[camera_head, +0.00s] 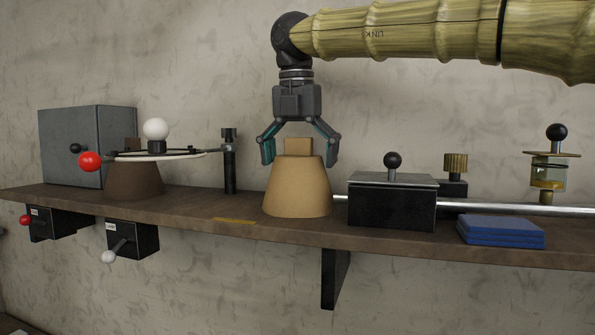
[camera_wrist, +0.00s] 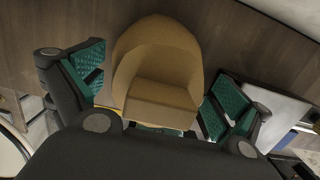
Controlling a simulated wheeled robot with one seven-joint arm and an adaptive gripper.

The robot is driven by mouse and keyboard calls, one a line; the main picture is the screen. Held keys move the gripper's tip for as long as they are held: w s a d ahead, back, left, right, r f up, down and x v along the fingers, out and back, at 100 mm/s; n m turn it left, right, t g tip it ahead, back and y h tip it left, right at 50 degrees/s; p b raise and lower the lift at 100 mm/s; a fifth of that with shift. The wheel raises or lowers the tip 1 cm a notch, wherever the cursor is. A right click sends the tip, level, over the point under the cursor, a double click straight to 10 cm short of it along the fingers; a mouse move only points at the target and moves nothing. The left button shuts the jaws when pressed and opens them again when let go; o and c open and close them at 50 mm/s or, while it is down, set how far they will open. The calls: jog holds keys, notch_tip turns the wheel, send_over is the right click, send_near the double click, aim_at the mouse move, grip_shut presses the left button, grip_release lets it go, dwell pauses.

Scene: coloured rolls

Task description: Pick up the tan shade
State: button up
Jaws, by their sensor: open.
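The tan shade (camera_head: 297,190) stands upright on the wooden shelf, wider at its base, with a square tan block on its top. My gripper (camera_head: 298,155) points straight down over it and is open. Its fingers hang on either side of the shade's top, and I see no grip on it. In the wrist view the shade (camera_wrist: 150,50) lies between the two teal-padded fingers of my gripper (camera_wrist: 150,95). Whether a pad touches it, I cannot tell.
Right of the shade are a black box (camera_head: 391,203) with a knobbed lid, a metal rod (camera_head: 560,210) and blue slabs (camera_head: 501,229). To the left stand a brown shade (camera_head: 134,181) under a white disc, a black post (camera_head: 230,170) and a grey box (camera_head: 72,147). The shelf (camera_head: 200,205) edge is close in front.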

jog(key=c, duration=0.8)
